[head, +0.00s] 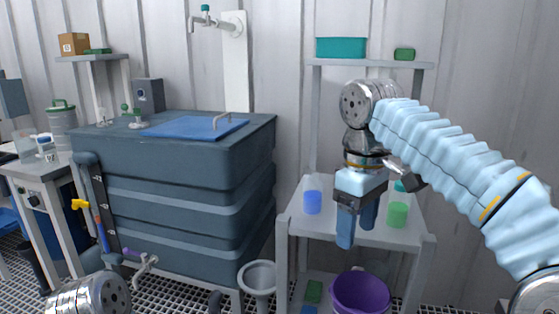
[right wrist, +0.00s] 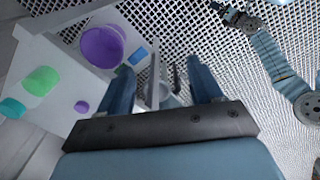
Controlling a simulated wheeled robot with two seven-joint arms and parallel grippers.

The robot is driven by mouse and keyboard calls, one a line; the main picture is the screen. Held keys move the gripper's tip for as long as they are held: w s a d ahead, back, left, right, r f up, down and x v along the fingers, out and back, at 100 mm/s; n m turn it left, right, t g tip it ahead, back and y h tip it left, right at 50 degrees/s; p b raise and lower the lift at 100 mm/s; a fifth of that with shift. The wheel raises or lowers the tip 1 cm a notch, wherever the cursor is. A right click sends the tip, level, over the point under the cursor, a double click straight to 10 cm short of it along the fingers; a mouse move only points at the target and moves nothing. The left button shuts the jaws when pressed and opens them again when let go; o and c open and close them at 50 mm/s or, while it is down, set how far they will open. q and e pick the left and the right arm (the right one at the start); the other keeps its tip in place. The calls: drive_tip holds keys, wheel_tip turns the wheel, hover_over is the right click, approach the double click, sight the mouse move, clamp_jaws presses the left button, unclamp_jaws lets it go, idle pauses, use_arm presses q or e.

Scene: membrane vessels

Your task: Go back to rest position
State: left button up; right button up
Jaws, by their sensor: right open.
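My right gripper (head: 357,226) is open and empty. It hangs pointing down in front of the grey shelf stand (head: 300,238), between a blue cup (head: 313,202) and a green cup (head: 398,214) on its upper board. In the right wrist view its two blue fingers (right wrist: 160,90) are spread apart with nothing between them. My right arm, in a pale blue sleeve, reaches in from the right. In the head view only a metal joint of my own shows at the lower left, and no left gripper can be made out there.
A purple bucket (head: 362,292) stands low at the shelf stand; it also shows in the right wrist view (right wrist: 102,46). A large dark vessel (head: 185,165) with a blue lid (head: 195,128) is at the left. A wall shelf (head: 370,64) holds a teal bin (head: 341,47). The floor is grating.

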drive_tip(key=w+a+f+m+y, duration=0.1)
drive_tip(key=w+a+f, duration=0.1)
drive_tip(key=f, duration=0.9)
drive_tip(key=w+a+f+y, duration=0.1)
drive_tip(key=w+f, duration=0.1)
drive_tip(key=f, duration=0.9)
drive_tip(key=w+a+f+m, duration=0.1)
drive_tip(key=w+a+f, duration=0.1)
drive_tip(key=f, duration=0.8)
drive_tip(key=s+f+m+y, duration=0.1)
drive_tip(key=s+f, duration=0.2)
drive_tip(key=f, duration=0.3)
drive_tip(key=s+f+m, duration=0.2)
drive_tip(key=s+f, duration=0.2)
drive_tip(key=f, duration=0.3)
drive_tip(key=s+f+m+y, duration=0.1)
drive_tip(key=s+f, duration=0.2)
drive_tip(key=f, duration=0.3)
drive_tip(key=s+d+f+m, duration=0.1)
drive_tip(key=s+f+m, duration=0.1)
drive_tip(key=s, duration=0.3)
drive_tip(key=s+d+f+m, duration=0.1)
drive_tip(key=s+f+m, duration=0.1)
drive_tip(key=s+f, duration=0.2)
drive_tip(key=shift+s+d+f+t, duration=0.15)
drive_tip(key=shift+s+f+t, duration=0.15)
drive_tip(key=shift+s, duration=0.9)
